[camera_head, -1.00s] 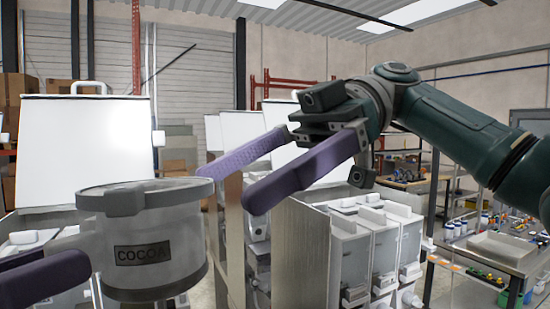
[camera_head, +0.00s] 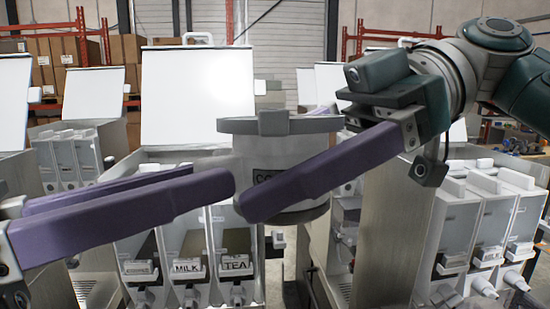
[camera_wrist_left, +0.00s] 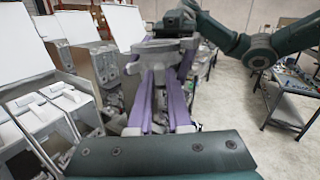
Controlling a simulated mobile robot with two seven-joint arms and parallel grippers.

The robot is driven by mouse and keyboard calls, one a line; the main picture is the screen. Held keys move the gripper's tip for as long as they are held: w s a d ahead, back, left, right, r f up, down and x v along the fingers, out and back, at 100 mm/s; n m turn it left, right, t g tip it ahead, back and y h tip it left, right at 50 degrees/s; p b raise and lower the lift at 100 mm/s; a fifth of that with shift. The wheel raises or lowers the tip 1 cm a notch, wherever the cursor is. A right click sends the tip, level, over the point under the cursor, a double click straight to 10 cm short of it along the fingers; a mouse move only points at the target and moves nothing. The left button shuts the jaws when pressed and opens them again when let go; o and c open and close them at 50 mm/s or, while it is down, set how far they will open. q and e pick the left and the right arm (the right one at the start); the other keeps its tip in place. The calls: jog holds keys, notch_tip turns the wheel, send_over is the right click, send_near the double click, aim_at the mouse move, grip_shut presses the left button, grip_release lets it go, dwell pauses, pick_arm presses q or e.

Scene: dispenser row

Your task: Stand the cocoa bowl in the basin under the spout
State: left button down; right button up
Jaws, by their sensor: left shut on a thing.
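The cocoa bowl (camera_head: 280,208) is a grey round vessel with a rim band; only part of its label shows. It hangs upright in mid-air in front of the dispensers. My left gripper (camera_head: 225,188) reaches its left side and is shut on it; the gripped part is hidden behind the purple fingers. The left fingers also show in the left wrist view (camera_wrist_left: 160,85). No basin can be clearly made out.
Behind the left gripper stands a dispenser with labels reading MILK (camera_head: 187,267) and TEA (camera_head: 235,266), with spouts below. Another dispenser (camera_head: 480,225) stands at the right, behind my right arm. A table (camera_wrist_left: 290,105) is at the right in the left wrist view.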

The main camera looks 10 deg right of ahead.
jog(key=c, duration=0.7)
pick_arm(q)
jog(key=c, duration=1.3)
grip_release()
pick_arm(e)
jog(key=shift+c, duration=0.8)
pick_arm(q)
jog(key=o, duration=0.4)
jog(key=shift+o, duration=0.7)
jog(key=shift+s+d, duration=0.1)
jog(key=shift+s, duration=0.15)
